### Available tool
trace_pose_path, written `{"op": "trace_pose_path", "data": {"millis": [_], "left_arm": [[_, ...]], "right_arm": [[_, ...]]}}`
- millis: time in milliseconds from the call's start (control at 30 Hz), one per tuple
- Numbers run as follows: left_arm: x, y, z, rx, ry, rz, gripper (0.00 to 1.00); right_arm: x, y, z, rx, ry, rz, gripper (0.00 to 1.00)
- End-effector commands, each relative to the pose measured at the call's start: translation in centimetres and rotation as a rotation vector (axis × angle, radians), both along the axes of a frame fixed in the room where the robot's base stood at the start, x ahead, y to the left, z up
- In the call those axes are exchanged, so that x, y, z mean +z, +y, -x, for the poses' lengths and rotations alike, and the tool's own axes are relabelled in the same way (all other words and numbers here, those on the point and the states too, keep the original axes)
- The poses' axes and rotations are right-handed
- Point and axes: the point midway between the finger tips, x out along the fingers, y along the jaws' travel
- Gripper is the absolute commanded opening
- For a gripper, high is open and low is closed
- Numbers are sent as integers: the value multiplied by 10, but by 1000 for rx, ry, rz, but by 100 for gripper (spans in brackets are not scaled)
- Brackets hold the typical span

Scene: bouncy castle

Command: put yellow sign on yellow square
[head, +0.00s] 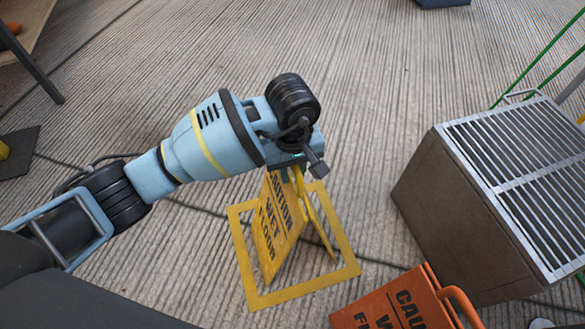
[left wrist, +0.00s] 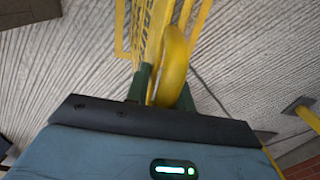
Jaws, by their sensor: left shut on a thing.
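The yellow wet floor sign (head: 275,228) stands with its legs spread, inside or just above the outline of the yellow square (head: 345,274) on the floor. I cannot tell whether its feet touch the ground. My left gripper (head: 297,172) is shut on the top of the sign. In the left wrist view the gripper (left wrist: 161,86) has its two dark green fingers on either side of the sign's yellow handle (left wrist: 174,60). Part of the yellow square (left wrist: 121,30) shows beyond it. The top of the sign is partly hidden by the gripper. My right gripper is not in view.
An orange caution sign (head: 395,305) is at the bottom, right of the square. A large box with a grated top (head: 520,165) stands at the right. A table (head: 25,30) is at the top left. The ribbed floor behind the square is clear.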

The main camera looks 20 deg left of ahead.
Motion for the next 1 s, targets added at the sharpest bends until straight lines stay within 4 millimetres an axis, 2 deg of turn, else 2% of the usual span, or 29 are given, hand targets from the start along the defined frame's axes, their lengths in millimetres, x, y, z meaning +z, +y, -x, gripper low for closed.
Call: {"op": "trace_pose_path", "data": {"millis": [33,200,467,567,667,1000], "left_arm": [[-1,0,0,0,1,-1,26],[-1,0,0,0,1,-1,46],[0,0,0,0,1,-1,46],[6,0,0,0,-1,0,46],[19,0,-1,0,-2,0,46],[87,0,-1,0,-4,-1,46]], "right_arm": [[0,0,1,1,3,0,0],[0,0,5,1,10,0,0],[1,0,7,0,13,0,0],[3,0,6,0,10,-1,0],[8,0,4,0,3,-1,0],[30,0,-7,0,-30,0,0]]}}
